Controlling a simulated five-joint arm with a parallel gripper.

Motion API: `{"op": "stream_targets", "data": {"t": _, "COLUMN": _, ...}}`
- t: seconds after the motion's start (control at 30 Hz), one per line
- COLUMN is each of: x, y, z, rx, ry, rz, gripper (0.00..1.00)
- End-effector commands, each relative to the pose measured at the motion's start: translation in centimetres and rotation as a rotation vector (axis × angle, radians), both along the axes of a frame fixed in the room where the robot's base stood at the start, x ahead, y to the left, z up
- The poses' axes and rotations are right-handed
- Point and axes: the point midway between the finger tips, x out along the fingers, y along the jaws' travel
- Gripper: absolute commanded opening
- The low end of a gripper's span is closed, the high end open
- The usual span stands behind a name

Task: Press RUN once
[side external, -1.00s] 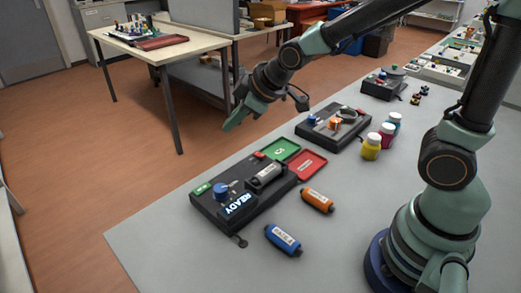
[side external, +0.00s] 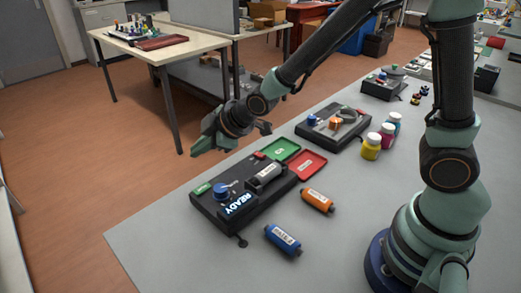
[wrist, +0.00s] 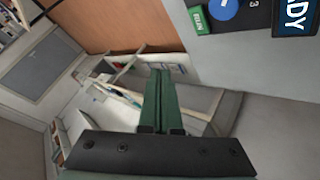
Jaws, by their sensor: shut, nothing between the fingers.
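The black station (side external: 207,207) lies on the grey table. The green RUN button (side external: 201,188) is at its left end, beside a blue knob (side external: 221,190) and a lit READY display (side external: 238,207). In the wrist view, the green RUN button (wrist: 197,20) shows at the top right with part of the blue knob and display. My gripper (side external: 200,148) is shut and empty, in the air above and behind the RUN end of the station, apart from it. Its closed fingers (wrist: 158,78) point up the middle of the wrist view.
A grey cartridge (side external: 265,174) sits in the station. Green (side external: 282,149) and red (side external: 307,165) trays adjoin it. An orange cartridge (side external: 317,200) and a blue cartridge (side external: 283,240) lie in front. Several bottles (side external: 371,147) and a second station (side external: 332,127) stand farther right.

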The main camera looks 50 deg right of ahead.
Motion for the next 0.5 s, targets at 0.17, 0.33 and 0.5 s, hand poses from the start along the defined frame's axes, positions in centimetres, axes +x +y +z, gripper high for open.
{"op": "stream_targets", "data": {"t": 0.17, "x": -0.1, "y": 0.0, "z": -1.8, "rx": -0.001, "ry": 0.005, "rz": -0.001, "gripper": 0.00}}
{"op": "stream_targets", "data": {"t": 0.33, "x": -0.1, "y": -0.1, "z": -4.1, "rx": -0.002, "ry": 0.007, "rz": -0.001, "gripper": 0.00}}
{"op": "stream_targets", "data": {"t": 0.5, "x": -0.1, "y": -0.1, "z": -6.2, "rx": -0.001, "ry": 0.005, "rz": -0.001, "gripper": 0.00}}
